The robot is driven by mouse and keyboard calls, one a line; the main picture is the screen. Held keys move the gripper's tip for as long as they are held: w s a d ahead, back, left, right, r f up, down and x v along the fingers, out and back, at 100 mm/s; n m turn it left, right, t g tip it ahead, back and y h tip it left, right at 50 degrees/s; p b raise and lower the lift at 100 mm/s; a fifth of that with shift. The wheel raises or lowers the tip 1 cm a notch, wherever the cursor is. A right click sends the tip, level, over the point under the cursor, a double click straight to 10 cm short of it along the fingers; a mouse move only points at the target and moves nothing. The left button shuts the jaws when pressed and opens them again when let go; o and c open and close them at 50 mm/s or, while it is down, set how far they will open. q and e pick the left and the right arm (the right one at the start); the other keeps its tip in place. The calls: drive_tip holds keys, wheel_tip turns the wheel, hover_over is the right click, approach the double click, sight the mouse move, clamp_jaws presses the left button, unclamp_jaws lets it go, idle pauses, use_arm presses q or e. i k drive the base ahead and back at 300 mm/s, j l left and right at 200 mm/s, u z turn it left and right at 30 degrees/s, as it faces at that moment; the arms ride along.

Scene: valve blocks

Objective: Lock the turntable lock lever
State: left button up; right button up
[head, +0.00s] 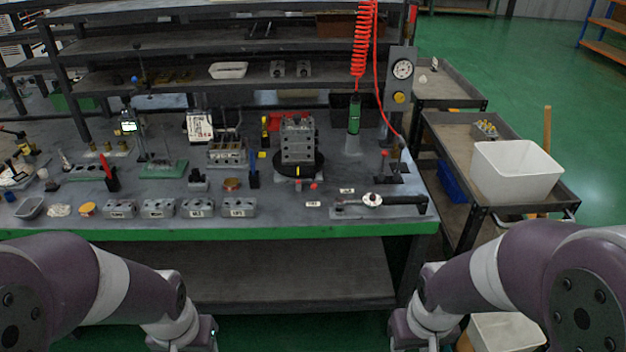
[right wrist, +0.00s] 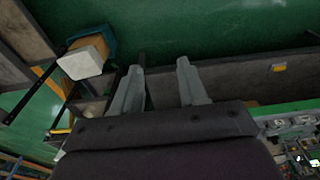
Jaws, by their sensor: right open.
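The turntable (head: 282,169) is a dark round base on the workbench, a little right of the middle in the head view. A grey valve block (head: 298,142) with several holes stands upright on it. A small red part (head: 313,186) shows at the turntable's front right edge; I cannot tell whether it is the lock lever or how it is set. My right gripper (right wrist: 157,88) is open and empty in the right wrist view, away from the turntable and low in front of the bench. My left arm reaches the bottom edge of the head view; its fingers are not visible.
Several grey blocks (head: 200,208) line the bench's front left. A torque-wrench-like tool (head: 372,200) lies front right of the turntable. A green tool (head: 354,114) hangs on a red coiled hose (head: 362,45) to the right. A white bin (head: 515,170) stands on a cart at right.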

sight(314, 186)
drive_tip(key=i+l+u, duration=0.1)
drive_tip(key=i+u, duration=0.25)
drive_tip(key=i, duration=0.25)
drive_tip(key=i+l+u, duration=0.35)
drive_tip(key=i, duration=0.2)
drive_tip(key=i+l+u, duration=0.35)
drive_tip(key=i, duration=0.2)
